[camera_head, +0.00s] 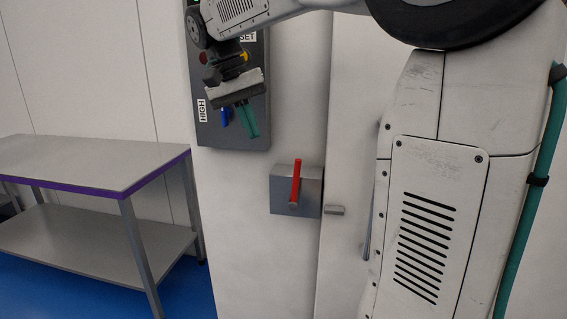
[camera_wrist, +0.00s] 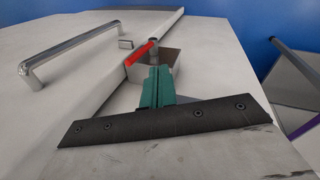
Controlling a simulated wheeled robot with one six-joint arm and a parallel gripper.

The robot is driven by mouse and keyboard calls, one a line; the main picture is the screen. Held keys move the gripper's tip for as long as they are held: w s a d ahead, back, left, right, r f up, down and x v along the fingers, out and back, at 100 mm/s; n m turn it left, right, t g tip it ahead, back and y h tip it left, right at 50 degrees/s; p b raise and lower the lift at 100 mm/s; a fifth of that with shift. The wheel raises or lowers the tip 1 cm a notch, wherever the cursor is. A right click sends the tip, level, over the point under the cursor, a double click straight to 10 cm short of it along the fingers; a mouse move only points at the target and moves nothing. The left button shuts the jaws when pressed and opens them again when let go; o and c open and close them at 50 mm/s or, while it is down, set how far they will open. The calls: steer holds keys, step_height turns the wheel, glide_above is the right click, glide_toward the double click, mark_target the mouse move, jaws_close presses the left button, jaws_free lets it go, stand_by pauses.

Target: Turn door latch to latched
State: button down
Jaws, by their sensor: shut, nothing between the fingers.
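The door latch is a grey metal box (camera_head: 312,196) with a red lever (camera_head: 296,180) standing nearly upright, its pivot at the lower end. The red lever also shows in the wrist view (camera_wrist: 138,55), pointing away from a round pivot on the box (camera_wrist: 167,57). A small metal catch (camera_head: 335,210) sits across the door seam, right of the box; the lever does not point at it. My gripper (camera_head: 252,132) has teal fingers, shut and empty, above and left of the latch. In the wrist view the fingers (camera_wrist: 157,85) hide part of the box.
A dark control panel (camera_head: 265,108) with buttons and a blue switch is behind my gripper. A long metal door handle (camera_wrist: 70,45) stands out from the door. A grey table (camera_head: 85,165) with a purple edge is at left. My arm hides part of the door.

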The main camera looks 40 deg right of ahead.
steer(key=w, duration=0.1)
glide_toward(296, 182)
steer(key=w+a+f, duration=0.2)
steer(key=w+f, duration=0.1)
steer(key=f, duration=0.1)
steer(key=s+d, duration=0.1)
steer(key=s+d+f, duration=0.1)
steer(key=shift+s+d+m, duration=0.3)
steer(key=shift+r, duration=0.1)
